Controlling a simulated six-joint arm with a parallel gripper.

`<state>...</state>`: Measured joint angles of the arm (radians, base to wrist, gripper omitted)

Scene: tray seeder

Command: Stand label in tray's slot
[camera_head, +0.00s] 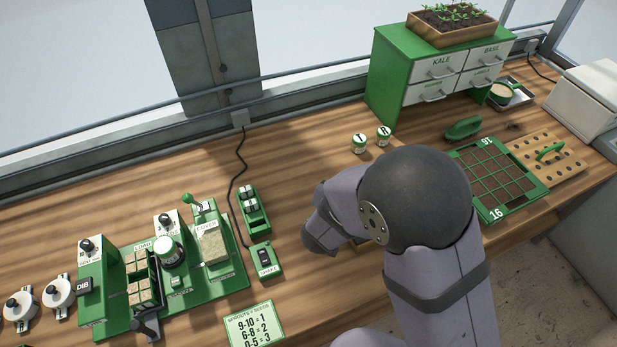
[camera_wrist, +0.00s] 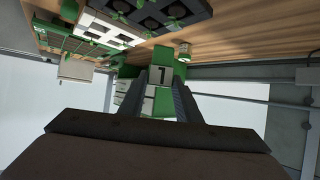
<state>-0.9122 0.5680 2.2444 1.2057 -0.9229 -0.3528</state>
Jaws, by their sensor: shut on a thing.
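My gripper (camera_wrist: 172,82) is shut on a small label (camera_wrist: 162,74) with a dark character like a 1 or 7, seen between the two fingers in the wrist view. In the head view, my own arm hides the gripper and the label. A tray (camera_wrist: 115,18) with dark square cells shows at the top of the wrist view, apart from the held label. Its label slot cannot be made out. In the head view the spot under my gripper is mostly hidden by my arm.
A green drawer cabinet (camera_head: 387,75) stands at the back, with two small tins (camera_head: 359,143) before it. A green gridded soil frame (camera_head: 516,206) and a peg board (camera_head: 566,164) lie right. A green seeding station (camera_head: 100,322) stands left, near a switch box (camera_head: 264,260) and a chart (camera_head: 236,332).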

